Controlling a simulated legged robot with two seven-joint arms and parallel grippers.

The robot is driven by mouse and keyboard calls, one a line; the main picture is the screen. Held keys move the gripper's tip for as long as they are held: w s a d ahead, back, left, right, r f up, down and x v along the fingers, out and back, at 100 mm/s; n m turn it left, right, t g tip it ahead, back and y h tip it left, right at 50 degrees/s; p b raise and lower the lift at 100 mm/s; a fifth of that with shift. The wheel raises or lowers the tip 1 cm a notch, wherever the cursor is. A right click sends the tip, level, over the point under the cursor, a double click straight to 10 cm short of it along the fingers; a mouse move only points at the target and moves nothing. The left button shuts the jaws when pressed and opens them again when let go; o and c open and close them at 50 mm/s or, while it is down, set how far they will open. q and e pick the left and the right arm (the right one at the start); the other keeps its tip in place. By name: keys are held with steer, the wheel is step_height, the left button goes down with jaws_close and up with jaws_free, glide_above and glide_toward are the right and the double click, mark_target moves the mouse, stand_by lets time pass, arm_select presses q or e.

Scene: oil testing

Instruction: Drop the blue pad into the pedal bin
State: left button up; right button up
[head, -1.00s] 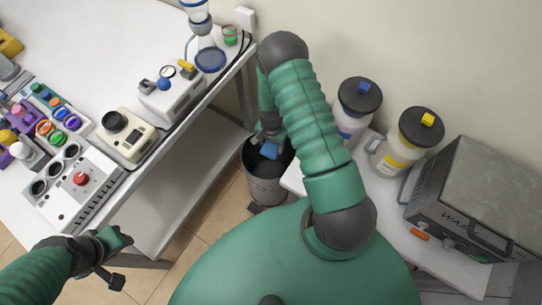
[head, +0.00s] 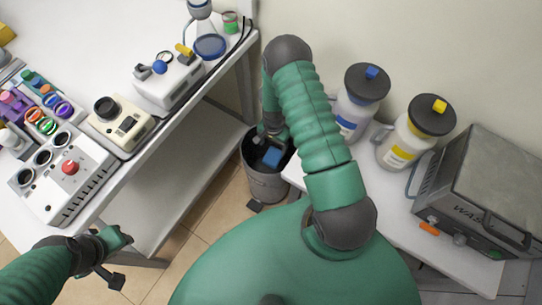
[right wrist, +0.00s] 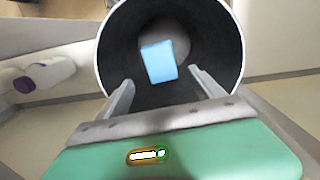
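The blue pad (head: 272,156) shows inside the mouth of the dark grey pedal bin (head: 266,187), which stands open on the floor. In the right wrist view the pad (right wrist: 158,62) is inside the round opening of the bin (right wrist: 232,40), beyond my fingertips and apart from them. Whether it rests on the bottom is unclear. My right gripper (right wrist: 163,92) is open and empty, pointing into the bin, with a finger on each side. In the head view it is partly hidden by my arm. My left gripper (head: 120,260) is at the lower left, away from the bin; its fingers are unclear.
A white bench (head: 110,35) with lab devices is on the left.

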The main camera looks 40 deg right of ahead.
steer(key=shift+o, duration=0.3)
steer(key=shift+d+f, duration=0.15)
steer(key=shift+d, duration=0.1)
arm_select(q)
steer(key=r+p, duration=0.3)
steer(key=shift+d+r, duration=0.1)
steer(key=shift+d, duration=0.1)
arm_select(e)
step_height(320, 180, up, 17)
steer(key=shift+f, duration=0.15)
steer(key=shift+d, duration=0.1)
